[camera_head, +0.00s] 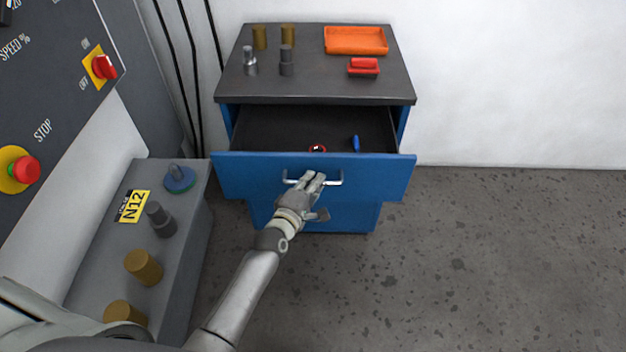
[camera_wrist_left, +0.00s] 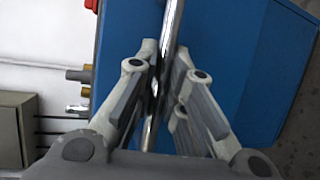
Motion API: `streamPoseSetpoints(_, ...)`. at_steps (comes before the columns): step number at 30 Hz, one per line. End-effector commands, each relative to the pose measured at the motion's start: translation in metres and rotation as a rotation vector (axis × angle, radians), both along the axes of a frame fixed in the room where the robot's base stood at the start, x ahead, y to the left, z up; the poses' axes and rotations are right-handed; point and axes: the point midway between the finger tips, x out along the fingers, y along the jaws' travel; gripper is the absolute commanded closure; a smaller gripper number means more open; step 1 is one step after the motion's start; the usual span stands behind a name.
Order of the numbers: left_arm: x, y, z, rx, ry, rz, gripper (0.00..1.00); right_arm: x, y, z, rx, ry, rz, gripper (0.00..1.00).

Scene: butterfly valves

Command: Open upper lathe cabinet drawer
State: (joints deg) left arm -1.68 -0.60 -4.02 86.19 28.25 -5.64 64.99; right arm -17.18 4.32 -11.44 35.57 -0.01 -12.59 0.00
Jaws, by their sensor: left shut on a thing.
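The blue lathe cabinet has a dark top (camera_head: 300,90). Its upper drawer (camera_head: 240,178) is pulled out, and its dark inside shows with a red round item (camera_head: 317,149) and a blue item (camera_head: 356,143) in it. A metal bar handle (camera_head: 334,181) runs across the drawer front. My left gripper (camera_head: 312,182) is at the handle, shut on it. In the left wrist view the handle bar (camera_wrist_left: 172,40) passes between the fingers (camera_wrist_left: 160,75), with the blue front (camera_wrist_left: 225,50) behind. A lower blue front is partly hidden under the drawer. My right gripper is not in view.
An orange tray (camera_head: 356,41), a red item (camera_head: 363,67) and several metal and brass cylinders stand on the cabinet top. A grey bench (camera_head: 195,215) with cylinders and a control panel (camera_head: 60,85) with buttons are at left. The floor (camera_head: 480,260) at right is clear.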

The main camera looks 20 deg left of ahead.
Motion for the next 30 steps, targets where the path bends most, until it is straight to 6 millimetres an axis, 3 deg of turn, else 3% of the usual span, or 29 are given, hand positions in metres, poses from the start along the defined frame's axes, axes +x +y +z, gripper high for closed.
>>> streamPoseSetpoints(5, 0.0, 0.0, -0.001, 0.0, 0.002, -0.001, 1.0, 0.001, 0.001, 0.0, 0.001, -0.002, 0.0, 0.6)
streamPoseSetpoints(6, 0.0, 0.0, -0.001, 0.0, 0.002, -0.001, 0.88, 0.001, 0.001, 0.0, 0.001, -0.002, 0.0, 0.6)
streamPoseSetpoints(11, 0.0, 0.0, -0.001, 0.0, 0.002, -0.001, 0.67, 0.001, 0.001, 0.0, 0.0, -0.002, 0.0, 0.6)
streamPoseSetpoints(23, -0.004, 0.001, 0.0, 0.0, 0.002, 0.0, 0.66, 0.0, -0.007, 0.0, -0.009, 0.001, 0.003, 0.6)
streamPoseSetpoints(30, -0.037, 0.004, 0.005, 0.001, 0.003, 0.001, 0.66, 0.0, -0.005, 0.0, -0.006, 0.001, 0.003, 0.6)
